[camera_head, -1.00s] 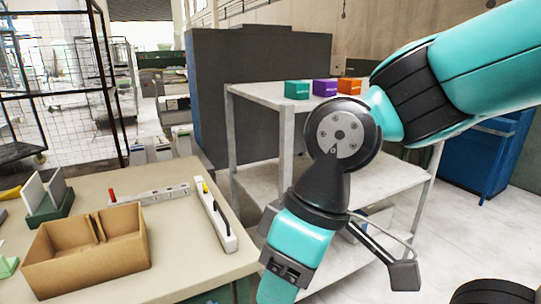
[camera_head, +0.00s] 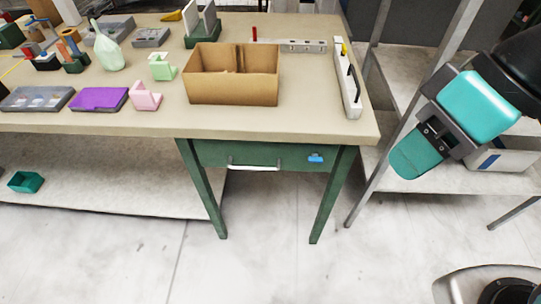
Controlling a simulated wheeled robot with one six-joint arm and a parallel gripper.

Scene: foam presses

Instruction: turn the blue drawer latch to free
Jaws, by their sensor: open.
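The blue drawer latch (camera_head: 316,158) is a small piece at the right end of the green drawer front (camera_head: 278,155), under the workbench top. It looks roughly level, but it is too small to tell how it is turned. A pale bar handle (camera_head: 253,168) is to its left, and the drawer looks shut. My gripper (camera_head: 416,156), teal and dark, is at the right side, in front of the grey shelf rack. It is open, with no object seen in it, and well apart to the right of the latch. Its fingertips are not clearly shown.
The workbench (camera_head: 310,112) holds an open cardboard box (camera_head: 232,90), a white power strip (camera_head: 346,80) near its right edge and several small parts. Green legs flank the drawer. The floor (camera_head: 270,260) before the drawer is clear. The rack (camera_head: 385,160) stands close at right.

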